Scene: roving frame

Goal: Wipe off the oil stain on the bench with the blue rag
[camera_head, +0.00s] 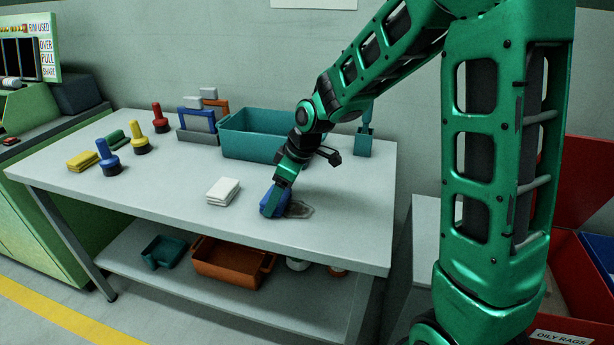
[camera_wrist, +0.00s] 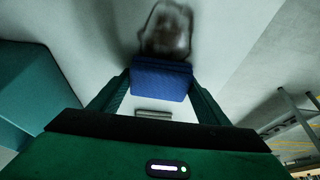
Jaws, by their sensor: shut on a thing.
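The blue rag (camera_head: 269,202) is in my gripper (camera_head: 279,196), down at the bench top (camera_head: 150,195). In the wrist view the blue rag (camera_wrist: 161,80) sits between the two green fingers of my gripper (camera_wrist: 160,95), which is shut on it. The oil stain (camera_head: 299,210) is a greyish-brown patch just right of the rag in the head view. In the wrist view the stain (camera_wrist: 167,32) lies just beyond the rag, dark in the middle with a paler edge. I cannot tell whether the rag touches the bench or overlaps the stain's edge.
A folded white cloth (camera_head: 223,191) lies left of the rag. A teal bin (camera_head: 245,140) stands behind my gripper. A red container (camera_head: 570,270) labelled "OILY RAGS" is at the right.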

